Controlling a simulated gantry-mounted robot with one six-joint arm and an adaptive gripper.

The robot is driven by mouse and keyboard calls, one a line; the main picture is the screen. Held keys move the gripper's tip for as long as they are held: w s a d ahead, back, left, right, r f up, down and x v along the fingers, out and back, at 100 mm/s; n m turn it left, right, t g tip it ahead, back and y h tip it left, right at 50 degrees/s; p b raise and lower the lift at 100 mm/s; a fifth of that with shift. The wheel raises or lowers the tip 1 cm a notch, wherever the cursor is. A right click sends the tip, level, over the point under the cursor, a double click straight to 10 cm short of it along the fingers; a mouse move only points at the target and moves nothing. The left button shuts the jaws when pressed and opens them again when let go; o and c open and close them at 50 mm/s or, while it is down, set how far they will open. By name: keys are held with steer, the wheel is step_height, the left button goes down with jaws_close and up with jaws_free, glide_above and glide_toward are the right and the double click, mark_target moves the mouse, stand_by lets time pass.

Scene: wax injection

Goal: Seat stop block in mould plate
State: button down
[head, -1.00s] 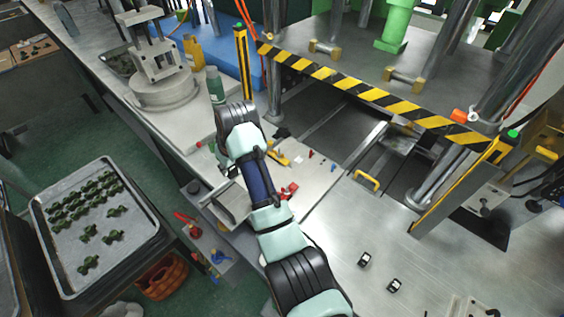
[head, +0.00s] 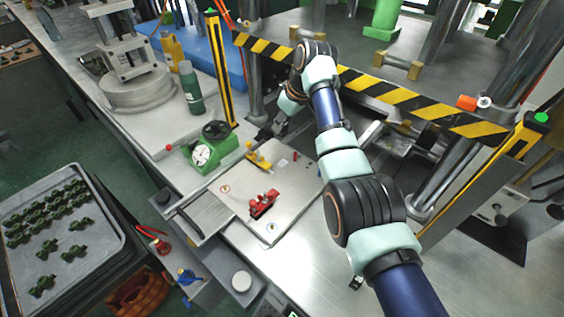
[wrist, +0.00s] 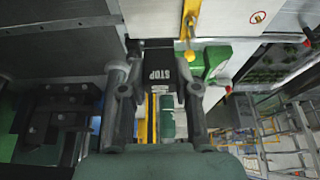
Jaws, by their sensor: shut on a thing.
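My gripper (head: 271,130) is over the plate's far edge, beside the press, pointing down-left in the head view. In the wrist view my gripper (wrist: 156,82) is shut on the black stop block (wrist: 158,72), which has white STOP lettering and sits between both fingers. In the head view the block is too small and dark to make out clearly. The pale metal mould plate (head: 235,205) lies flat on the bench, with a red clamp (head: 263,204) and a yellow clamp (head: 259,158) on it. I cannot tell whether the block touches the plate.
The striped press bar (head: 400,97) runs close to my arm. A tray of green parts (head: 85,262) is at lower left.

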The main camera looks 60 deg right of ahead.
mark_target(280, 161)
step_height(280, 161, down, 14)
steer(key=b, duration=0.3)
steer(key=shift+r+b, duration=0.2)
steer(key=shift+b, duration=0.15)
steer(key=shift+f, duration=0.1)
steer(key=c, duration=0.8)
jaws_free()
steer(key=shift+c, duration=0.2)
steer(key=p+v, duration=0.4)
steer(key=v, duration=0.8)
steer(key=shift+d, duration=0.1)
